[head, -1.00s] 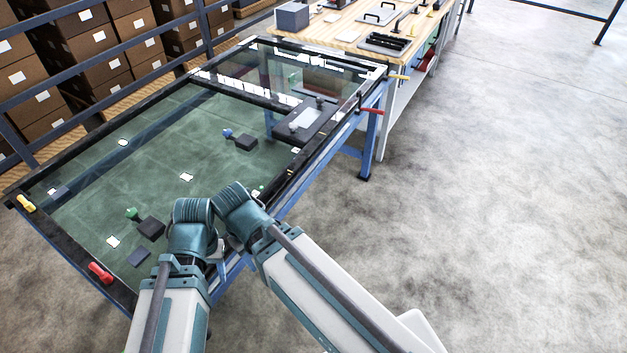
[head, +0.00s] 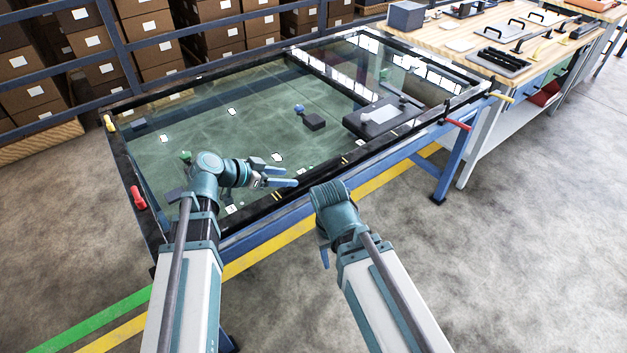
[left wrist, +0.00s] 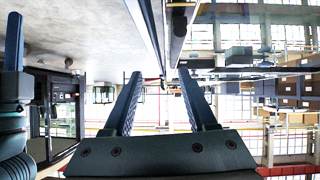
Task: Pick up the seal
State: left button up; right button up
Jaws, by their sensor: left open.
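I cannot pick out the seal for certain; the black edging (head: 300,195) along the near side of the glass panel (head: 240,135) is the closest match. My left gripper (head: 282,173) is open and empty, above the panel's near edge and pointing right. In the left wrist view its two fingers (left wrist: 160,88) stand apart with nothing between them, and a long dark edge runs away beyond them. My right arm is at the near side, right of the left gripper. Its jaws are mostly hidden behind its wrist.
On the glass lie a dark block with a blue knob (head: 315,122) and a dark flat pad (head: 385,118). A red clamp handle (head: 138,197) is at the left edge. A wooden workbench (head: 470,40) with tools stands at the back right. The floor at right is clear.

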pick_arm(q)
jog(key=shift+w+a+r+t+h, duration=0.3)
jog(key=shift+w+a+r+t, duration=0.25)
jog(key=shift+w+a, duration=0.25)
jog(key=b, duration=0.4)
send_near(312, 169)
jog(key=x, duration=0.4)
jog(key=shift+d, duration=0.15)
jog(key=shift+w+d+f, duration=0.2)
jog(key=shift+d, duration=0.15)
jog(key=b+x, duration=0.3)
jog(key=x, duration=0.2)
jog(key=shift+w+a+f, duration=0.1)
jog(key=shift+a+f, duration=0.05)
jog(key=shift+a, duration=0.1)
jog(key=shift+w+d, duration=0.1)
jog(key=shift+d, duration=0.1)
grip_shut()
